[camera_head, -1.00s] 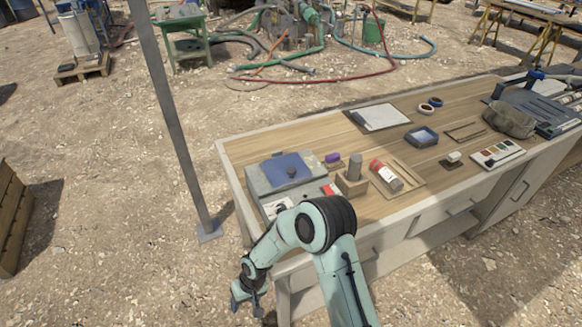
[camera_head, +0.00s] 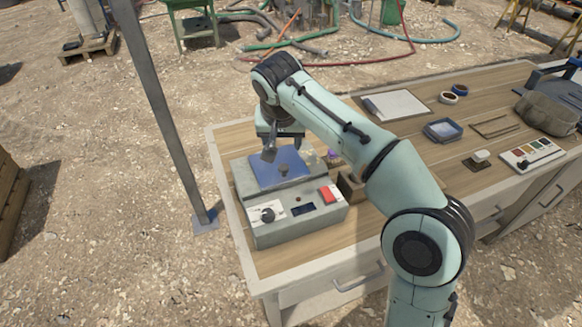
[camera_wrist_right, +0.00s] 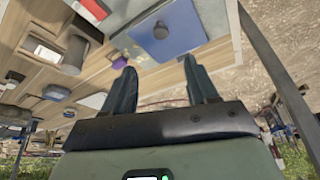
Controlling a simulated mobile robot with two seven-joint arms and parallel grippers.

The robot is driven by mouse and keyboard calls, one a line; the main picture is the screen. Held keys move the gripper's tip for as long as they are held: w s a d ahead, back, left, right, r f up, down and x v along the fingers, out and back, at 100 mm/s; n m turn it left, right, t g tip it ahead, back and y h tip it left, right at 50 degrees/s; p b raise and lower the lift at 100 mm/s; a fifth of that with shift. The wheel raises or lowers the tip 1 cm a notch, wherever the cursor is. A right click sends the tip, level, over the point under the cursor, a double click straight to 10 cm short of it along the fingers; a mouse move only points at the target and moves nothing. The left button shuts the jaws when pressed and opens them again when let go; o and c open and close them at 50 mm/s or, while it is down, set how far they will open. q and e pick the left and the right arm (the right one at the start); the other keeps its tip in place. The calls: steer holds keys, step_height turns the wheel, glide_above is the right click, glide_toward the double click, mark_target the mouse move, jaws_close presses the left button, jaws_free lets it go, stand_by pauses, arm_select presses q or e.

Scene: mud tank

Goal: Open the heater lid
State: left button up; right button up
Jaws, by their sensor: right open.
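The heater (camera_head: 275,228) is a grey box at the left end of the wooden table, with a dial, small display and red switch on its front. Its blue lid (camera_head: 262,171) lies flat on top, shut, with a small dark round knob (camera_head: 284,170). My right gripper (camera_head: 270,150) hangs over the back part of the lid, behind the knob in the picture. In the wrist view the fingers (camera_wrist_right: 162,82) are apart with nothing between them. The blue lid (camera_wrist_right: 145,30) and knob (camera_wrist_right: 160,31) show ahead of them. Whether the fingers touch the heater cannot be told. My left gripper is not in view.
A wooden block holder (camera_head: 350,187) stands right of the heater, partly behind my right arm. A clipboard (camera_head: 395,105), blue tray (camera_head: 442,130) and colour strip (camera_head: 534,154) lie farther right. A grey pole (camera_head: 160,110) stands left of the table.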

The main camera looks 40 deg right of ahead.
mark_target(284, 167)
steer(key=b+x, duration=0.2)
steer(key=x, duration=1.2)
steer(key=shift+a+b, duration=0.1)
steer(key=shift+b, duration=0.3)
jaws_close()
